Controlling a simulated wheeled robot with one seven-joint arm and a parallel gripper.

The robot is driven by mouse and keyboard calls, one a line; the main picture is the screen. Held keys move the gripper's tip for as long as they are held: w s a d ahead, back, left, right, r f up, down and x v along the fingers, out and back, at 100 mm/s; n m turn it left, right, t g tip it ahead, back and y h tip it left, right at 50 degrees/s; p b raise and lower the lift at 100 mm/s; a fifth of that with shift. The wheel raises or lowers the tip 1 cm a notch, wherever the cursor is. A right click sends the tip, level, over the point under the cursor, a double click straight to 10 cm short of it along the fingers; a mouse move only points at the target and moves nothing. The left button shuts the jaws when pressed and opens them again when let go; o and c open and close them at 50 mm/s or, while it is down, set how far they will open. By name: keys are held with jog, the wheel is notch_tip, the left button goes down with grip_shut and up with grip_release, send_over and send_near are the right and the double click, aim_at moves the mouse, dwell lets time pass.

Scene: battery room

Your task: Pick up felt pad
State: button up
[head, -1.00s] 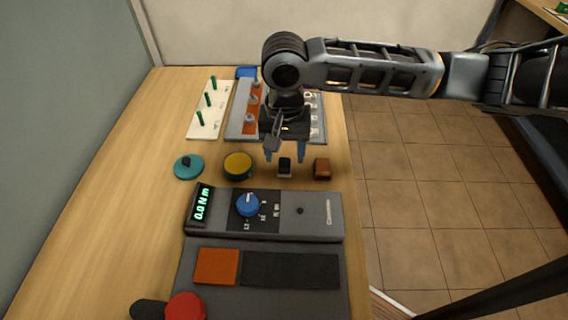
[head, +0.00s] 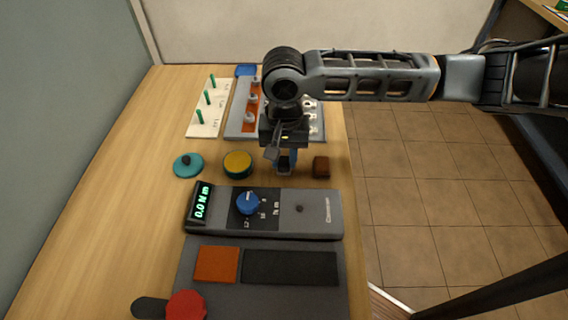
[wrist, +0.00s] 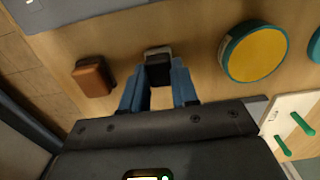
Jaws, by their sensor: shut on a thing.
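The felt pad (wrist: 158,70) is a small dark block with a pale end. It is at the table surface between my two blue fingertips in the wrist view. My gripper (head: 286,162) points down at the table and is shut on the felt pad; it also shows in the wrist view (wrist: 157,88). In the head view the fingers hide most of the pad. I see no gap between pad and table.
A brown block (head: 321,166) stands close to the right. A yellow-topped round tin (head: 237,164) and a teal lid (head: 188,165) are to the left. A grey torque meter (head: 310,214) lies in front. A pegged white board (head: 217,94) and a grey tray (head: 240,117) are behind.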

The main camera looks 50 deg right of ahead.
aim_at(284, 160)
grip_shut()
jog(key=shift+r, duration=0.1)
jog(key=shift+r, duration=0.65)
notch_tip(284, 160, up, 3)
jog(key=shift+f+b, duration=0.1)
jog(key=shift+b, duration=0.25)
jog(key=s+d+r+b, duration=0.1)
jog(key=s+d+r, duration=0.5)
jog(key=s+d, duration=0.1)
jog(key=shift+s+d+r+b, duration=0.35)
jog(key=shift+s+d+b, duration=0.05)
jog(key=shift+s, duration=0.4)
jog(key=shift+o, duration=1.1)
grip_release()
jog(key=c, duration=0.3)
